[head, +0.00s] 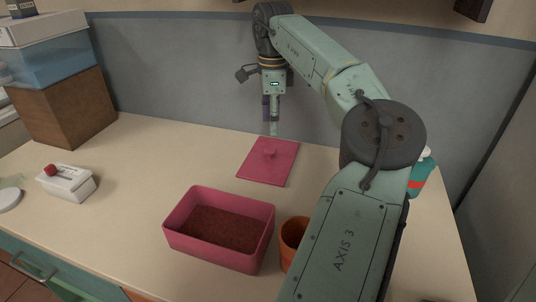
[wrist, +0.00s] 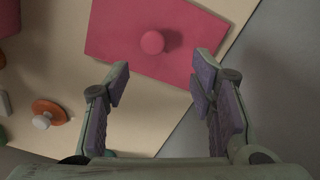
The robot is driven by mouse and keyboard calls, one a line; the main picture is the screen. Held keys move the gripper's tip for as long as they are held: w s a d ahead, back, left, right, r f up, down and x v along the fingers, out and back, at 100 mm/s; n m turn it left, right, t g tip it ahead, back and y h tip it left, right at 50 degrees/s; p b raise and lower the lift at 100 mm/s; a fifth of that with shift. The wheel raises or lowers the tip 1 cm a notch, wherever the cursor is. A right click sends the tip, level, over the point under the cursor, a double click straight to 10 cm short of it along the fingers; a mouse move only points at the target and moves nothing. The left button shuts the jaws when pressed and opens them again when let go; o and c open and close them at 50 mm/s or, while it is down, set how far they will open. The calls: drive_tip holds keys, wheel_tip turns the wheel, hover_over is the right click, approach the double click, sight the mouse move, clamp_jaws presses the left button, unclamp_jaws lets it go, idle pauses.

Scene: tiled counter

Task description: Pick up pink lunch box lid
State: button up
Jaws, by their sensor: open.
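The pink lunch box lid (head: 266,168) lies flat on the counter behind the lunch box, with a round knob (head: 268,153) on top. In the wrist view the lid (wrist: 120,35) fills the upper middle, and its knob (wrist: 152,42) sits beyond the fingertips, between their lines. My gripper (head: 272,130) hangs above the lid's far side, pointing down. In the wrist view my gripper (wrist: 160,75) is open with nothing between its fingers. The pink lunch box (head: 185,243) stands open in front of the lid with a dark brown filling.
An orange cup (head: 292,240) stands right of the lunch box, partly hidden by my arm. A teal bottle (head: 419,178) is behind my arm. A white box with a red knob (head: 67,183) and stacked boxes (head: 60,108) are at left. The counter around the lid is clear.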

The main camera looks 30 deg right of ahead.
sight(270, 148)
drive_tip(key=f, duration=0.3)
drive_tip(key=f+p, duration=0.1)
drive_tip(key=f, duration=0.2)
drive_tip(key=a+f, duration=0.1)
drive_tip(key=f, duration=0.2)
drive_tip(key=shift+s+p, duration=0.3)
drive_tip(key=shift+p, duration=0.1)
drive_tip(key=shift+r, duration=0.1)
drive_tip(key=shift+c, duration=0.2)
clamp_jaws()
